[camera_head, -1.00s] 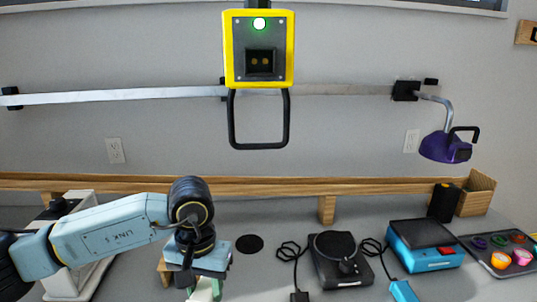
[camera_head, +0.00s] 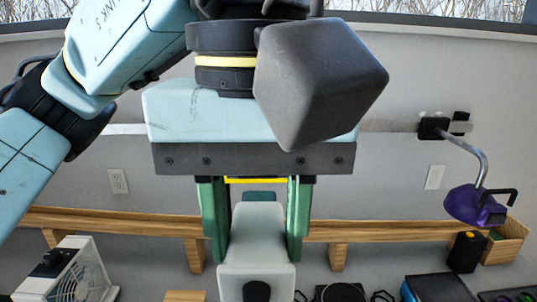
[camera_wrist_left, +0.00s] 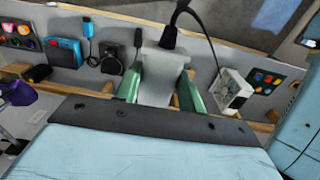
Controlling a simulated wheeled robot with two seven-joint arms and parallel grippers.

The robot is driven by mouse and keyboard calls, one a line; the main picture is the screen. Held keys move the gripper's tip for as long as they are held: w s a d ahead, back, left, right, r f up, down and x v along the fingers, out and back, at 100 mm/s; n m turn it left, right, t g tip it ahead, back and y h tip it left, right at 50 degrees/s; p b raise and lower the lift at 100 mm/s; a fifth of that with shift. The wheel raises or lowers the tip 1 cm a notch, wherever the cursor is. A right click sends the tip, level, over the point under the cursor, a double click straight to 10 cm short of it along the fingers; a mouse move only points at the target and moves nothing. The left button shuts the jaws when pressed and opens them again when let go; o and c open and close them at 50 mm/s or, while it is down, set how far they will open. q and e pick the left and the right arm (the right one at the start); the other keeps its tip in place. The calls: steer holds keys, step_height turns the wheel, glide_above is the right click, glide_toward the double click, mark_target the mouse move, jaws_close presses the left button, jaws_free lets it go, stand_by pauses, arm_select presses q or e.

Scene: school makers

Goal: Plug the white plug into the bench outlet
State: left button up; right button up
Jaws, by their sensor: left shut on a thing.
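The white plug (camera_head: 257,235) is held between the green fingers of my left gripper (camera_head: 256,250), raised in front of the back wall. Its broad face with a dark round spot is toward me. In the left wrist view, the plug (camera_wrist_left: 163,78) is between the fingers of the gripper (camera_wrist_left: 160,72), and a black cord (camera_wrist_left: 170,35) leads off it. The yellow-framed bench outlet is hidden behind my arm and gripper in the head view. A thin yellow strip shows between the fingers; I cannot tell what it belongs to. Contact between plug and outlet is not visible. My right gripper is not in view.
A wooden rail (camera_head: 385,231) runs along the back of the bench. A white fan unit (camera_head: 75,268) stands left. A purple lamp (camera_head: 475,205) hangs right, near a black container (camera_head: 466,250). A wall socket (camera_head: 118,181) is at left.

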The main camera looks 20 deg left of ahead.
mark_target(256, 196)
arm_select(q)
steer(key=shift+s+r, duration=0.2)
steer(key=shift+r, duration=0.25)
steer(key=shift+w+a, duration=0.1)
steer(key=shift+w, duration=0.05)
steer(key=shift+w+a, duration=0.1)
steer(key=shift+w, duration=0.1)
steer(key=shift+w+a, duration=0.1)
steer(key=shift+w, duration=0.2)
steer(key=shift+w+a+p, duration=0.25)
steer(key=shift+w, duration=0.6)
steer(key=shift+w+a+p, duration=0.2)
steer(key=shift+w+p, duration=0.05)
steer(key=shift+w, duration=0.6)
steer(key=shift+w+a+p, duration=0.25)
steer(key=shift+w+p, duration=0.1)
steer(key=shift+w, duration=0.45)
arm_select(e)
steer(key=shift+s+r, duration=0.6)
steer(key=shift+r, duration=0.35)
arm_select(q)
steer(key=shift+w+a+p, duration=0.2)
steer(key=shift+w+p, duration=0.1)
steer(key=shift+w, duration=0.35)
steer(key=shift+w+a+p, duration=0.15)
steer(key=shift+w+p, duration=0.15)
steer(key=shift+w, duration=0.3)
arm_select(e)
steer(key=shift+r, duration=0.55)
